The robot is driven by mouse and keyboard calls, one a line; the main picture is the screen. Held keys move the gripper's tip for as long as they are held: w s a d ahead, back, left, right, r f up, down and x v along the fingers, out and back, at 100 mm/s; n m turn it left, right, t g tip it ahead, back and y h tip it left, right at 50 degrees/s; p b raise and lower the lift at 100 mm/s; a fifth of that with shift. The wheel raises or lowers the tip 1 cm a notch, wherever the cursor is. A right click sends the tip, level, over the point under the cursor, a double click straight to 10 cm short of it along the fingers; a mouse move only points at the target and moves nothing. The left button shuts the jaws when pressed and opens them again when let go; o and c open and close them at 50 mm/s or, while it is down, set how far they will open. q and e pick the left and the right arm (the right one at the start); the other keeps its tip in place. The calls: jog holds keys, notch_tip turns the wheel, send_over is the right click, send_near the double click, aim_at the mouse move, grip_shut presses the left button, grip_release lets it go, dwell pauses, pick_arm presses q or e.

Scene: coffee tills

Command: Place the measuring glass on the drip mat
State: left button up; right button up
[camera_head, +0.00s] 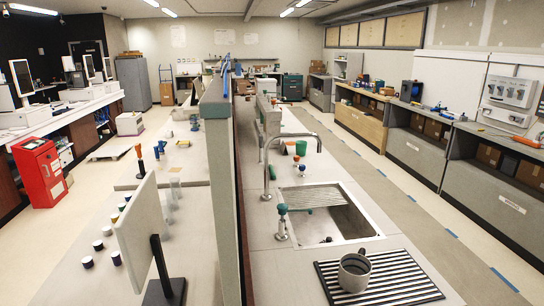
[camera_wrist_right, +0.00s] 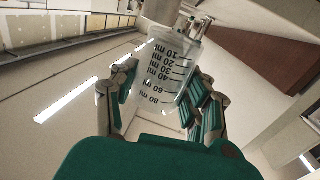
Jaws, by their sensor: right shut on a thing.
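The measuring glass (camera_wrist_right: 168,62) is a clear, tapered vessel with black ml marks, which read upside down in the right wrist view. My right gripper (camera_wrist_right: 164,92) has its green-padded fingers on both sides of the glass and is shut on it. The glass is off the surface, with floor and walls blurred behind it. The drip mat (camera_head: 408,284) is a black mat with light ribs on the counter at the lower right of the head view. Neither gripper shows in the head view, and the mat does not clearly show in the wrist view.
A grey metal mug (camera_head: 354,272) stands on the left part of the mat. Behind the mat is a sunken sink (camera_head: 335,218) with a tall curved tap (camera_head: 267,165). A divider (camera_head: 217,190) runs along the counter's left side. The mat's right part is bare.

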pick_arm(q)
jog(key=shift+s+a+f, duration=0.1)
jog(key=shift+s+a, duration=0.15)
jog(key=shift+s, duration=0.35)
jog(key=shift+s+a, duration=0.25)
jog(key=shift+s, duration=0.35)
pick_arm(e)
jog(key=s+a+r+y, duration=0.1)
jog(key=s+a+r, duration=0.3)
jog(key=s, duration=0.3)
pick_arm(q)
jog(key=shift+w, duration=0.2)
pick_arm(e)
jog(key=shift+n, duration=0.3)
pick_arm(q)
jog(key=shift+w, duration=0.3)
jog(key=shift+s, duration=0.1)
pick_arm(e)
jog(key=shift+s, duration=0.1)
